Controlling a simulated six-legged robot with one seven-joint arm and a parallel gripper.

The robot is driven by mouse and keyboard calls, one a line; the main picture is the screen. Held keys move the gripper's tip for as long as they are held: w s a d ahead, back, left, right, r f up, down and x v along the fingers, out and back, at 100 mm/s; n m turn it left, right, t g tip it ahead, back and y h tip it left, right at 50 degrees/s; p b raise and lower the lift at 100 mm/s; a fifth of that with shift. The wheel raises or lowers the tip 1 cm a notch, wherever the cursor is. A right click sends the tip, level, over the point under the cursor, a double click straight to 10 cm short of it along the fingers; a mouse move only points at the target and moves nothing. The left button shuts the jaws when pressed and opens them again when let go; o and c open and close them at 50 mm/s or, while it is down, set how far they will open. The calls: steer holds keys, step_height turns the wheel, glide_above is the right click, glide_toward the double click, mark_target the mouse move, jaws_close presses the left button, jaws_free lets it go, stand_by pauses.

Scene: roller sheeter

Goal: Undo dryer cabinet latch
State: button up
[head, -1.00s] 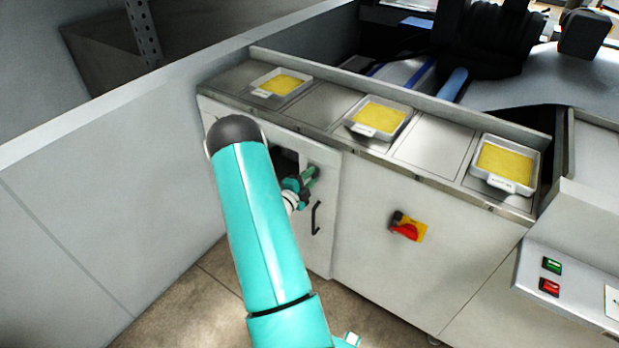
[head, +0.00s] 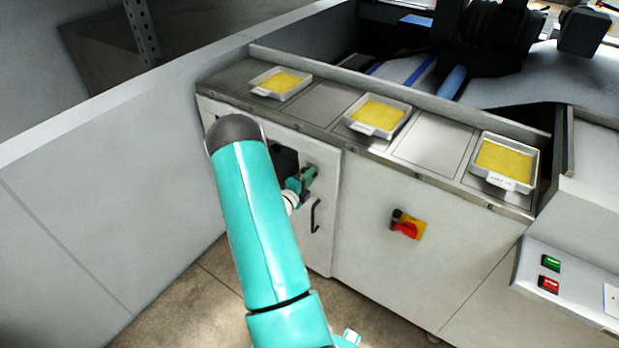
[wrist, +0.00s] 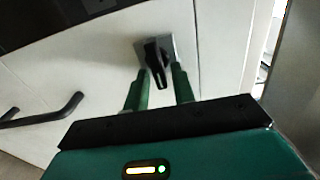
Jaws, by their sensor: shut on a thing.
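The latch (wrist: 155,62) is a black turn lever on a small grey plate on the white cabinet front. In the wrist view its lever runs nearly up and down, with the lower end leaning slightly right. My gripper (wrist: 160,76) has its two green fingers on either side of the lever and is shut on it. In the head view my gripper (head: 308,177) is at the upper right of the cabinet door (head: 323,243), and the latch is hidden there. The door looks flush with the cabinet front.
A black bar handle (head: 315,216) is on the door below my gripper; it also shows in the wrist view (wrist: 60,112). A red and yellow switch (head: 408,226) is to the right. Trays of yellow material (head: 380,115) stand on the counter above. A white wall (head: 80,190) bounds the left.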

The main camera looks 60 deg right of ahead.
steer(key=o, duration=0.7)
steer(key=shift+a, duration=0.1)
steer(key=a, duration=0.4)
steer(key=w+a, duration=0.1)
steer(key=a, duration=0.4)
steer(key=w+a, duration=0.1)
steer(key=a, duration=0.3)
steer(key=shift+w+a, duration=0.1)
steer(key=shift+a, duration=0.15)
